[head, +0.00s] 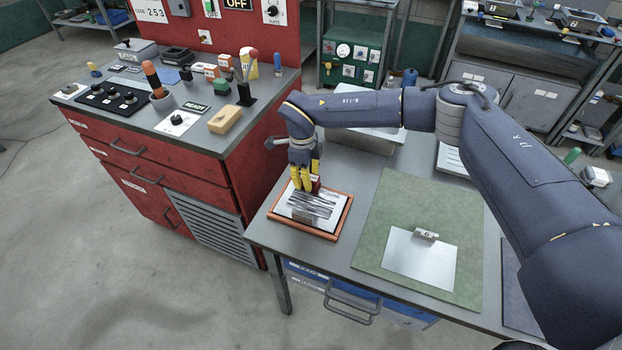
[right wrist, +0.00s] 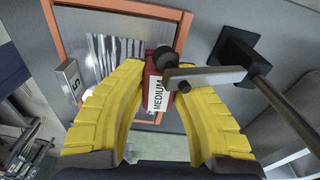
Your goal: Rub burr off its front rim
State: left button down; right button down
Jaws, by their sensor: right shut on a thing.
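My right gripper (head: 306,178) has yellow fingers and points down over an orange-rimmed tray (head: 299,236) at the bench's left side. It is shut on a small red block (right wrist: 154,88) labelled MEDIUM, between the fingers in the right wrist view. The tray holds a pale sheet with dark streaks (head: 302,203); I cannot tell whether the block touches it. A thin bare metal plate (head: 410,267) lies on a green mat (head: 376,220), with a small metal piece (head: 426,234) at its back edge. No burr can be made out. My left gripper is out of view.
A red cabinet (head: 165,180) with knobs, a tan block (head: 225,119) and small tools on top stands to the left, beyond a gap. A pale box (head: 360,142) stands behind the tray. The green mat is clear around the plate.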

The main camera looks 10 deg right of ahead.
aim_at(319, 188)
jog(key=a, duration=0.1)
jog(key=w+r, duration=0.1)
jog(key=a, duration=0.1)
jog(key=shift+w+a+r+n+t+y, duration=0.25)
jog(key=shift+a+n+t+y, duration=0.05)
jog(key=shift+n+t, duration=0.1)
jog(key=shift+s+d, duration=0.2)
jog(key=shift+d, duration=0.2)
jog(key=shift+s+d+f, duration=0.1)
jog(key=shift+s+d, duration=0.4)
jog(key=shift+s, duration=0.15)
jog(key=shift+s+d, duration=0.35)
jog(key=shift+d, duration=0.25)
jog(key=shift+s+d+f, duration=0.1)
jog(key=shift+s+d, duration=0.2)
jog(key=shift+d, duration=0.4)
jog(key=shift+s+d+f, duration=0.1)
jog(key=shift+s+d, duration=0.2)
jog(key=shift+d, duration=0.4)
jog(key=shift+s+d+f, duration=0.1)
jog(key=shift+s+d, duration=0.45)
jog(key=shift+d, duration=0.45)
jog(key=shift+s+d+f, duration=0.1)
jog(key=shift+s+d, duration=0.45)
jog(key=shift+d, duration=0.4)
jog(key=shift+s+d, duration=0.55)
jog(key=shift+d, duration=0.45)
